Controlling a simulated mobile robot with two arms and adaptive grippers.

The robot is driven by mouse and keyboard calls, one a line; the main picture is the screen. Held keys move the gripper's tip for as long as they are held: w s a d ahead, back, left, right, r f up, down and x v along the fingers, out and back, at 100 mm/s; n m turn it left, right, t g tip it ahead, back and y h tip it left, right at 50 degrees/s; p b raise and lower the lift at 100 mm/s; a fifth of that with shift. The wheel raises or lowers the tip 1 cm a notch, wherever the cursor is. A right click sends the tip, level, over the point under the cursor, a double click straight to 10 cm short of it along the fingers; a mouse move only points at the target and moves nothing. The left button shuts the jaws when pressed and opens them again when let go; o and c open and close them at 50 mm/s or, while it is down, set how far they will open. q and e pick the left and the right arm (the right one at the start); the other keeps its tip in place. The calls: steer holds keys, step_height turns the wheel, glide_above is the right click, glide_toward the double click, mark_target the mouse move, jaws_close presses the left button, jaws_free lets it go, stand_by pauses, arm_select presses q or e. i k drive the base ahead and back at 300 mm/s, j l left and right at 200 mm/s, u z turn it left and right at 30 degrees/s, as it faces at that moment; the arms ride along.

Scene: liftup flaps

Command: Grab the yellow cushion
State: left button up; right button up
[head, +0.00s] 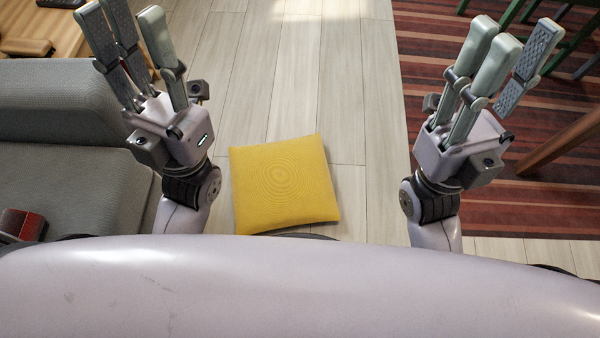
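The yellow cushion (283,184) lies flat on the wooden floor, close in front of my body, between my two arms. It is square with faint rings on its top. My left gripper (128,35) is raised to the left of the cushion, apart from it, with its fingers spread and nothing between them. My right gripper (509,48) is raised to the right of the cushion, also apart from it, with its fingers spread and empty.
A grey sofa (62,150) stands at the left, with a red object (22,224) on it. A wooden table (62,22) is at the top left. A striped red rug (430,75) and wooden furniture legs (562,142) are at the right. The floor (300,80) beyond the cushion is clear.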

mark_target(276, 185)
steer(key=i+l+u, duration=0.1)
steer(key=l+u, duration=0.3)
steer(key=l, duration=0.3)
steer(key=l+u, duration=0.4)
steer(key=l, duration=0.3)
steer(key=u, duration=1)
